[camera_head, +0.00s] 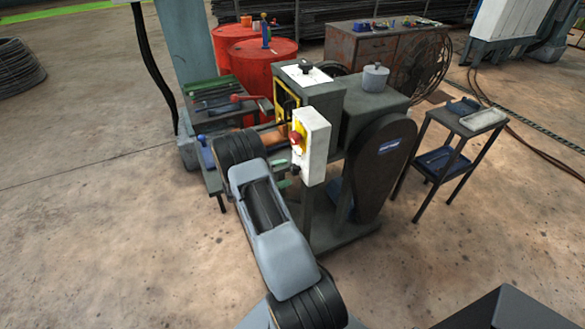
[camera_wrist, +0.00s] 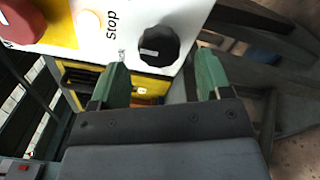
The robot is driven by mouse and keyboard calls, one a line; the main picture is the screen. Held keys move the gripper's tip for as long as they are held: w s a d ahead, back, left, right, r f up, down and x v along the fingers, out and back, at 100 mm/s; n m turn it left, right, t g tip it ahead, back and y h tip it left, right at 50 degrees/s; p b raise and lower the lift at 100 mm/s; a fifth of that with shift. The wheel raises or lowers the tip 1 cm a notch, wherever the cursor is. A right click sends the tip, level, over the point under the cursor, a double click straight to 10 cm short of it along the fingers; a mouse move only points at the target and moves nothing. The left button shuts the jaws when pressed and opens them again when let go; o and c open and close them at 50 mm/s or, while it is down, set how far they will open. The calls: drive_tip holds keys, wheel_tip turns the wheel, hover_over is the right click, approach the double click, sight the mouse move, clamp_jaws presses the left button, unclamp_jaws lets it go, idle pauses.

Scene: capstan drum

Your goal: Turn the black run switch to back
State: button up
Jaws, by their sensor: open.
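The black run switch (camera_wrist: 158,44) is a round, lobed knob on the white panel (camera_wrist: 185,14) in the wrist view. A small white mark shows on its lower-left part. My gripper (camera_wrist: 163,72) has its two green fingers spread. The knob lies beyond the gap between the fingertips, and neither finger visibly touches it. In the head view the white control box (camera_head: 313,148) stands on the machine's near side. My gripper (camera_head: 283,172) is at its left face, partly hidden by my wrist.
A red stop knob (camera_wrist: 22,20) on a yellow plate and a pale round button (camera_wrist: 90,20) beside the word "stop" share the panel. The drum cover (camera_head: 378,170) stands right of the box. A small side table (camera_head: 462,125) is farther right.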

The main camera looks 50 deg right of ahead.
sight(291, 170)
drive_tip(key=shift+p+x, duration=0.3)
drive_tip(key=shift+x, duration=1.6)
drive_tip(key=shift+c, duration=0.4)
